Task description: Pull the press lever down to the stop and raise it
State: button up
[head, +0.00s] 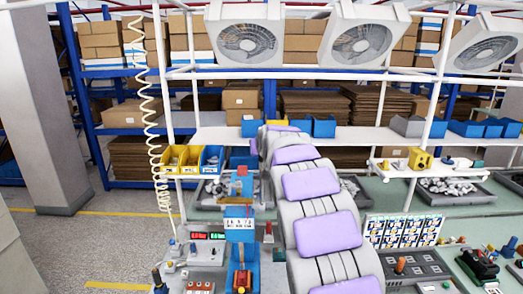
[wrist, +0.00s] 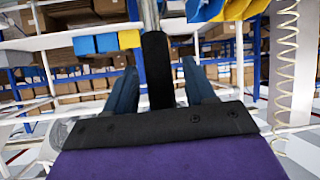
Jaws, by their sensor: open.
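The wrist view appears upside down. In it, a black lever grip (wrist: 157,70) on a metal rod stands between the two blue fingers of my gripper (wrist: 160,88). The fingers are open, with a gap on each side of the grip. The grip's near end is hidden behind the dark edge of my gripper's body. In the head view, the blue press (head: 240,223) with a red part near its top stands on the bench just left of my arm. My arm hides the lever and my gripper there.
Yellow bins (head: 174,158) and blue bins (head: 211,159) stand behind the press. A coiled cord (head: 148,95) hangs to the left. White frame posts rise nearby.

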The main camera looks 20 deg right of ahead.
jog(key=b+v, duration=0.3)
jog(key=v, duration=1.4)
jog(key=shift+f, duration=0.15)
jog(key=s+a+f+g+y+b, duration=0.1)
jog(key=s+a+f+g+b, duration=0.2)
jog(key=s+f, duration=0.55)
jog(key=s+a+f+g+b, duration=0.2)
jog(key=s+f+b, duration=0.3)
jog(key=f, duration=0.7)
jog(key=s+a+f+g+y+b, duration=0.1)
jog(key=s+a+f+g+b, duration=0.15)
jog(key=s+f, duration=0.7)
jog(key=s+a+f+g+b, duration=0.1)
jog(key=s+f+g+b, duration=0.2)
jog(key=s+f, duration=0.6)
jog(key=s+a+f+n+g+b, duration=0.1)
jog(key=s+f+g+b, duration=0.2)
jog(key=s+f, duration=0.7)
jog(key=s+b, duration=0.2)
jog(key=s, duration=0.3)
jog(key=shift+f, duration=0.3)
